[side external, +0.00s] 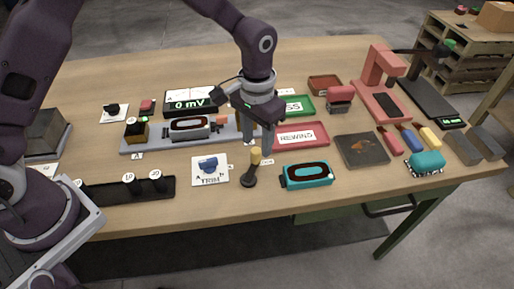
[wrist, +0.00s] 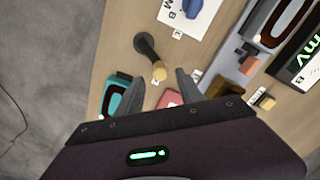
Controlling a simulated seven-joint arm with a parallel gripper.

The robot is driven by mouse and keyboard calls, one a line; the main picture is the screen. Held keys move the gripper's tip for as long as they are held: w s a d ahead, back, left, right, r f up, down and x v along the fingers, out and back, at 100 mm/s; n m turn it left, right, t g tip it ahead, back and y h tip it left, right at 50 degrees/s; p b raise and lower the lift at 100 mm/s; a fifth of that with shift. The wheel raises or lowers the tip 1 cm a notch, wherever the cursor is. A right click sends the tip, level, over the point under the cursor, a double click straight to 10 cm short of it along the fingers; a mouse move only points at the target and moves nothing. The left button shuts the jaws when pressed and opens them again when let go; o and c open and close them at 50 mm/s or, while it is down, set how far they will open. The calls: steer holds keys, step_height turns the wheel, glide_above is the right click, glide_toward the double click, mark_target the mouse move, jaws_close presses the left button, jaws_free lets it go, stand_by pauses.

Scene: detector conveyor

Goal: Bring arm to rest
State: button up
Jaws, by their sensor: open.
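My gripper (side external: 254,130) hangs fingers-down over the middle of the bench in the side external view. In the wrist view my gripper (wrist: 160,76) has its two fingers spread, with nothing held between them.
A teal coil unit (side external: 306,176), a red REWIND tray (side external: 302,135) and a green tray (side external: 294,106) lie right of the gripper. A TRIM card (side external: 210,170) with a blue knob lies left. A black rack (side external: 125,190) is front left, a 0 mV meter (side external: 187,104) behind, a pink press (side external: 378,85) far right.

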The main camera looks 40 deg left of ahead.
steer(key=shift+r, duration=1.65)
steer(key=s+a+r+t, duration=0.1)
steer(key=s+a+r, duration=0.3)
steer(key=r, duration=0.3)
steer(key=s+a+r+t, duration=0.2)
steer(key=s+a+r, duration=0.25)
steer(key=r, duration=0.35)
steer(key=s+a+r+t, duration=0.1)
steer(key=s+a, duration=0.1)
steer(key=s, duration=0.6)
steer(key=s+a+r+n+t, duration=0.1)
steer(key=s+a, duration=0.1)
steer(key=s, duration=0.6)
steer(key=shift+s+a+n+t, duration=0.15)
steer(key=shift+a+n+t, duration=0.15)
steer(key=shift+a, duration=0.1)
